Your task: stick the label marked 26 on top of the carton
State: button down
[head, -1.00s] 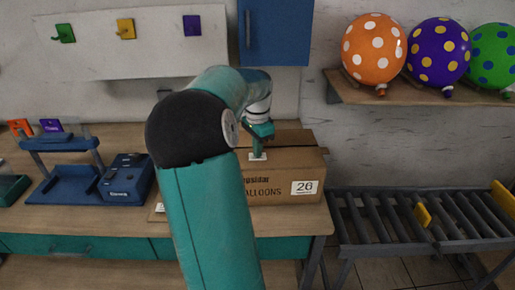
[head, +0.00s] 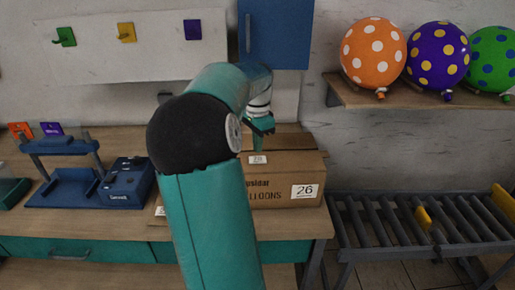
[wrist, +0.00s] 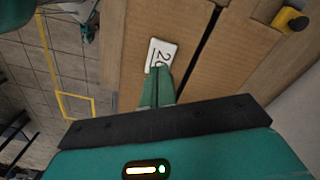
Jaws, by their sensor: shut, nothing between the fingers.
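The brown carton (head: 285,165) stands on the bench, with "BALLOONS" lettering and a printed 26 (head: 305,191) on its front. A small white label (head: 258,160) lies on the carton's top near the front edge. It also shows in the wrist view (wrist: 161,54), flat on the cardboard beside a dark seam, its number partly covered by my fingers. My gripper (head: 258,147) is above the top just behind the label, fingers together and empty. In the wrist view its fingertips (wrist: 160,72) overlap the label's near edge; contact cannot be told.
A blue press (head: 75,180) and a blue printer-like box (head: 127,182) stand on the bench at left. Another white tag (head: 160,211) shows beside my arm. A roller conveyor (head: 420,220) is at right, below a shelf (head: 420,98) with balloons.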

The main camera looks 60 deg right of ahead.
jog(key=shift+r, duration=1.9)
jog(key=w+a+r+n+t, duration=0.1)
jog(key=w+a+n, duration=0.25)
jog(key=a, duration=0.45)
jog(key=w+a+n+t, duration=0.1)
jog(key=w+a+n, duration=0.25)
jog(key=a, duration=0.45)
jog(key=w+a+r+n+t, duration=0.1)
jog(key=w+a+n, duration=0.25)
jog(key=a, duration=0.55)
jog(key=s+a+f+n+t, duration=0.1)
jog(key=s+a+f+n, duration=0.1)
jog(key=a+n, duration=0.5)
jog(key=s+a+f+n+t, duration=0.1)
jog(key=s+a+n, duration=0.3)
jog(key=a, duration=1.3)
jog(key=f+n, duration=0.1)
jog(key=n, duration=0.2)
jog(key=shift+s+t, duration=0.3)
jog(key=shift+s, duration=0.1)
